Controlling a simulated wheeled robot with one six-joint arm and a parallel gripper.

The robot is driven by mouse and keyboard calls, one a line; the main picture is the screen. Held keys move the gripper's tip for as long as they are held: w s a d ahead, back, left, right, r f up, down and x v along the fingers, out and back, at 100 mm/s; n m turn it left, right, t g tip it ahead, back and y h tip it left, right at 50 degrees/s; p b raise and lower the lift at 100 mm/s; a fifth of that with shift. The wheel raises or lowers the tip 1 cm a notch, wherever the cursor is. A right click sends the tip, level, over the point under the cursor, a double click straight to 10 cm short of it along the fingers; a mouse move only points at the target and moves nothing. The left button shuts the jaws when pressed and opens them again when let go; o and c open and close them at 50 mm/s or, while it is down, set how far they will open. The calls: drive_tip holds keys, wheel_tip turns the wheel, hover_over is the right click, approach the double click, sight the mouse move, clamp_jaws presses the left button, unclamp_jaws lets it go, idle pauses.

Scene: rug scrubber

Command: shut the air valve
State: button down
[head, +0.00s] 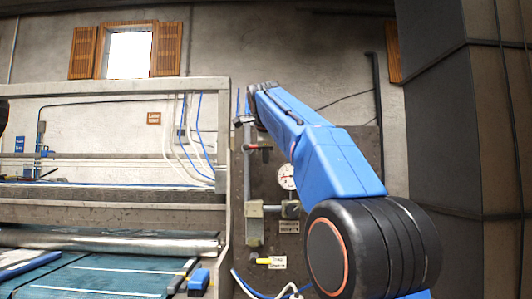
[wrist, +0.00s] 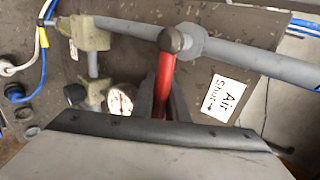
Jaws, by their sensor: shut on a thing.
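The air valve's red lever (wrist: 164,80) has a dark round knob at its end and stands across the grey pipe (wrist: 245,58) in the wrist view. My gripper (wrist: 162,98) is shut on the lever, with dark fingers on both sides of its red shaft. A white label (wrist: 230,97) reading "Air Shut" with an arrow is to the right of the lever. In the head view a red lever (head: 259,147) shows just below the far end of my arm, at the vertical pipe. My fingers are hard to make out there.
A round gauge (wrist: 120,102) is close to the left of my gripper. A pale valve body (wrist: 88,35) and blue and white hoses are farther left.

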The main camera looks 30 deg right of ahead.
drive_tip(key=shift+f, duration=0.2)
idle(0.4)
drive_tip(key=c, duration=1.7)
unclamp_jaws()
drive_tip(key=shift+c, duration=0.2)
drive_tip(key=v, duration=1.7)
drive_tip(key=shift+s, duration=0.2)
drive_tip(key=shift+r, duration=0.15)
drive_tip(key=v, duration=0.9)
